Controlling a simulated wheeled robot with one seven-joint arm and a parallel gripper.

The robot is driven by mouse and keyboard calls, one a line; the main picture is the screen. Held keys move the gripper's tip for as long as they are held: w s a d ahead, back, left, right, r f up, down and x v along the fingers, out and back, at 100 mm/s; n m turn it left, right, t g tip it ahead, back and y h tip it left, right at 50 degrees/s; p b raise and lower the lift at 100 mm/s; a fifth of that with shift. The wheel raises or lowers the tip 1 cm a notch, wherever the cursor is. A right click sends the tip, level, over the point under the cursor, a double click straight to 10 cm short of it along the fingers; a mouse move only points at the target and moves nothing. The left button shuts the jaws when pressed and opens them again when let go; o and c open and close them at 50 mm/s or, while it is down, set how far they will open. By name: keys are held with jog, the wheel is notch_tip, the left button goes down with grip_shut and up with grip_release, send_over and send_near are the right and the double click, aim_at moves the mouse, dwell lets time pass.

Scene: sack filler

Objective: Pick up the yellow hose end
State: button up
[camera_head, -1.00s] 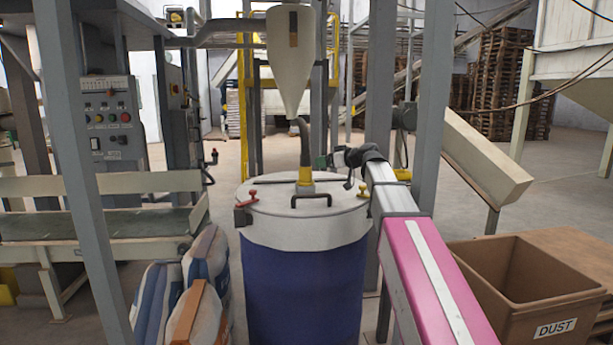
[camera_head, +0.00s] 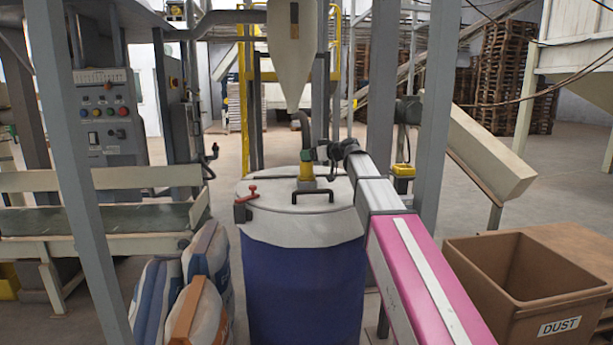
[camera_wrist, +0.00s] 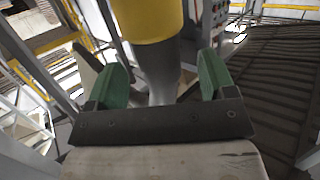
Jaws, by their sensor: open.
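The yellow hose end (camera_head: 306,172) stands upright on the white lid of the blue drum. A grey hose (camera_head: 304,130) rises from it towards the cream cone above. My gripper (camera_head: 308,156) is at the upper right of the yellow hose end in the head view. In the wrist view my gripper (camera_wrist: 163,72) has its two green fingers apart. The grey hose (camera_wrist: 158,80) shows between them, with the yellow hose end (camera_wrist: 148,18) at the top of the picture. I cannot tell whether either finger touches it.
The blue drum (camera_head: 302,285) has a black lid handle (camera_head: 318,191) and a red clamp (camera_head: 250,194) near the hose end. The cream cone (camera_head: 291,60) hangs above. Grey posts stand on both sides.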

jog(key=x, duration=0.2)
jog(key=shift+w+a+f, duration=0.1)
jog(key=shift+w+a, duration=0.2)
grip_shut()
